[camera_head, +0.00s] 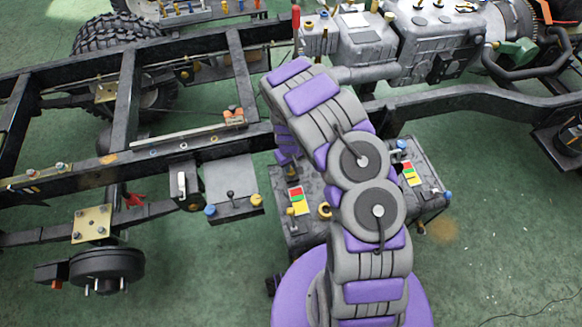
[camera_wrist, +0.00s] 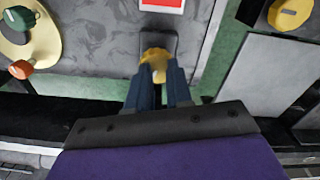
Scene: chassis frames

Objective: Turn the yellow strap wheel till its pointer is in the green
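In the wrist view, the yellow strap wheel (camera_wrist: 154,56) is at the fingertips of my gripper (camera_wrist: 163,72). The two dark blue fingers are close together, with yellow between them, and appear shut on it. Only part of the wheel shows; the fingers cover the rest. A dark grey bar (camera_wrist: 158,22) extends from behind the yellow part toward a red label with a white border (camera_wrist: 162,4) at the top edge. I cannot tell for sure whether this bar is the pointer. No green band of a scale shows there. In the head view my arm hides my gripper and the wheel.
In the wrist view, an orange knob (camera_wrist: 20,69) and a green knob (camera_wrist: 19,17) stand at left; another yellow knob (camera_wrist: 289,13) is at top right. Green floor lies right.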

